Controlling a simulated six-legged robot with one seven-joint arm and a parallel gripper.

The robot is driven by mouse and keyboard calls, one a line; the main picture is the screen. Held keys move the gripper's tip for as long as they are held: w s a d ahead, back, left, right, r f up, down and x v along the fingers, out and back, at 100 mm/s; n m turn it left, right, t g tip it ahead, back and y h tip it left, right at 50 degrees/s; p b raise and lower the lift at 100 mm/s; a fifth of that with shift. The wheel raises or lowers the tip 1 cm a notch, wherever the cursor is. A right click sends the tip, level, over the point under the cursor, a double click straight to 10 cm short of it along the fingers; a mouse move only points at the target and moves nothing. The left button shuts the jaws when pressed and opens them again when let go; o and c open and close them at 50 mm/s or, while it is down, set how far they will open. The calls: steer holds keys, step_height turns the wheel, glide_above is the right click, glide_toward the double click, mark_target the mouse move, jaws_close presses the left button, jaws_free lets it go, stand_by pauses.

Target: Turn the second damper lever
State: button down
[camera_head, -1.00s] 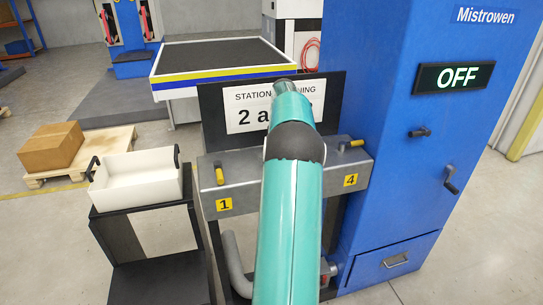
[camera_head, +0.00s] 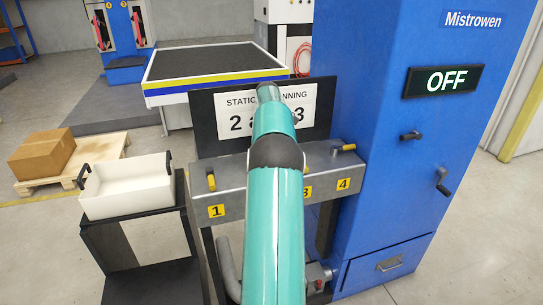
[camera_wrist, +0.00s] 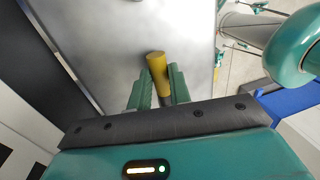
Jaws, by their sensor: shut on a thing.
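My gripper (camera_wrist: 160,86) shows in the wrist view with its two green fingers shut on a yellow lever handle (camera_wrist: 157,68), over a grey metal surface. In the head view my teal arm hides the gripper, the held lever and the middle of the grey damper box (camera_head: 233,196). The yellow lever above label 1 (camera_head: 211,182) shows at the left end of the box, pointing toward me. The lever near label 4 (camera_head: 343,148) lies sideways at the right end. Label 3 partly shows beside my arm; label 2 is hidden, so I cannot read the held lever's number.
A sign (camera_head: 240,112) partly hidden by my arm stands behind the box. A blue cabinet (camera_head: 390,200) with an OFF display (camera_head: 443,81) stands close on the right. A white bin (camera_head: 125,190) sits on a black stand at the left. A black-topped table (camera_head: 212,62) is behind.

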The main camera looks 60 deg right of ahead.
steer(key=shift+s+d+r, duration=0.1)
steer(key=shift+r, duration=0.05)
steer(key=c, duration=1.3)
jaws_free()
